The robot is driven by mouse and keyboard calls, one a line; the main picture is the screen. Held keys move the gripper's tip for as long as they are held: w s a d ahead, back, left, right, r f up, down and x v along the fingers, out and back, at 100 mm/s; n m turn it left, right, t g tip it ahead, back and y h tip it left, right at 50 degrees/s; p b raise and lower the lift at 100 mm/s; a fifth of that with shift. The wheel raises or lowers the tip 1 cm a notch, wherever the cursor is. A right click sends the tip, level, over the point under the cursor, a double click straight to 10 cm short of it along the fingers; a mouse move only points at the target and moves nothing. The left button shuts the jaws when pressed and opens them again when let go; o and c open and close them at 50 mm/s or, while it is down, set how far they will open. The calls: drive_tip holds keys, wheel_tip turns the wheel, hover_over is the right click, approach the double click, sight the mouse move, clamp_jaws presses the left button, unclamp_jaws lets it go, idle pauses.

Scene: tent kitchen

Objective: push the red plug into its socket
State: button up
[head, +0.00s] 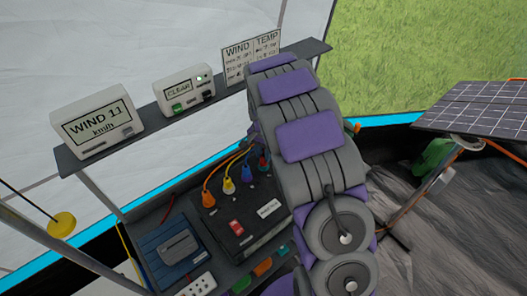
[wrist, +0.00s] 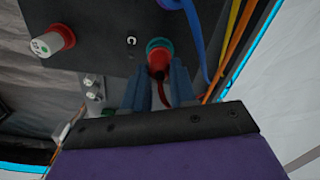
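The red plug (wrist: 158,66) shows in the wrist view below a round teal-and-red ring on the dark panel (wrist: 105,25). Its red cable runs down between my gripper's fingers. Whether the plug is fully seated in the socket cannot be told. My gripper (wrist: 158,78) points at the panel, its two blue fingers apart on either side of the plug and cable. Any contact between fingers and plug is unclear. In the head view the panel (head: 222,246) stands left of my purple-and-grey arm, and the red plug (head: 262,163) shows small beside the arm, partly hidden.
Orange (head: 208,198), yellow (head: 228,185) and blue (head: 246,173) plugs with cables sit in a row beside it. A red switch (head: 236,227) is on the panel. A red knob (wrist: 54,39) shows in the wrist view. A shelf (head: 150,121) with displays runs above; a solar panel (head: 475,108) stands right.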

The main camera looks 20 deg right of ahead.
drive_tip(key=o, duration=0.5)
drive_tip(key=shift+r, duration=0.15)
wheel_tip(320, 180, up, 17)
drive_tip(key=p, duration=0.3)
drive_tip(key=s+a+r+n, duration=0.1)
drive_tip(key=s+a+n, duration=0.1)
drive_tip(key=s, duration=1.1)
drive_tip(key=s+a+r+n+g, duration=0.1)
drive_tip(key=s+n, duration=0.3)
drive_tip(key=s, duration=0.9)
drive_tip(key=s+a+r+n, duration=0.1)
drive_tip(key=s+a+n, duration=0.2)
drive_tip(key=s, duration=0.9)
drive_tip(key=shift+s+a+r+n+g, duration=0.1)
drive_tip(key=shift+s+r+n+g, duration=0.05)
drive_tip(key=shift+s+n+g, duration=0.25)
